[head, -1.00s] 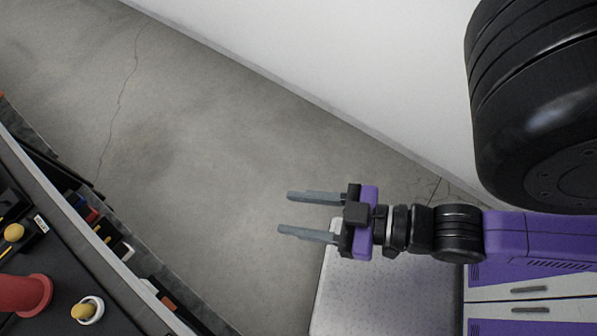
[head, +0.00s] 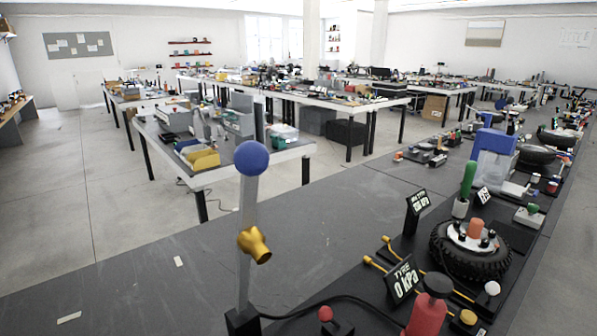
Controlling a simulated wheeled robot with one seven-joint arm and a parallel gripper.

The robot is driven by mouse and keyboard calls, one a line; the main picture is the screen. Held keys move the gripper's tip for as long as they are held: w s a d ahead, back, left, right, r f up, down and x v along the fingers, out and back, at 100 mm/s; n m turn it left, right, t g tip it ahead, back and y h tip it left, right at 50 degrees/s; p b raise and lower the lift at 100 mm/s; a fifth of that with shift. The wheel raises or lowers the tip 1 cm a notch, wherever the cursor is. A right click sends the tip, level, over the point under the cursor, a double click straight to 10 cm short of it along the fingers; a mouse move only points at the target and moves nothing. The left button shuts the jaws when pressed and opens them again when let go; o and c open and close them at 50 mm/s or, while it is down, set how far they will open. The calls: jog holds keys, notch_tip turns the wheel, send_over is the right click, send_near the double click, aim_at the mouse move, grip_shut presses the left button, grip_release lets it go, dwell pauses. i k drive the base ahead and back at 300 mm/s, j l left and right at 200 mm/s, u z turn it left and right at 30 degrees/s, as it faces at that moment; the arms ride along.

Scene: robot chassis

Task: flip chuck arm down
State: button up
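A grey upright bar with a blue ball (head: 251,158) on top stands at the front of the dark bench. A brass fitting (head: 254,245) sits partway up the bar, and the bar's foot is in a black base (head: 242,321). It looks like the chuck arm, and it stands upright. A black hose runs from the base to the right. To the right are a tyre (head: 470,250) on a black plate and a sign (head: 403,281) reading "TYRE 0 kPa". My gripper is not in view now.
A red-bodied post with a dark knob (head: 428,305), a red button (head: 325,314) and a yellow knob (head: 468,317) are near the front edge. A green-handled lever (head: 467,180) stands behind the tyre. The bench left of the bar (head: 130,285) is mostly clear.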

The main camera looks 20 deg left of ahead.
aim_at(251, 158)
jog(key=i+j+u, duration=0.1)
jog(key=u, duration=0.35)
jog(key=i+u, duration=0.2)
jog(key=u, duration=0.25)
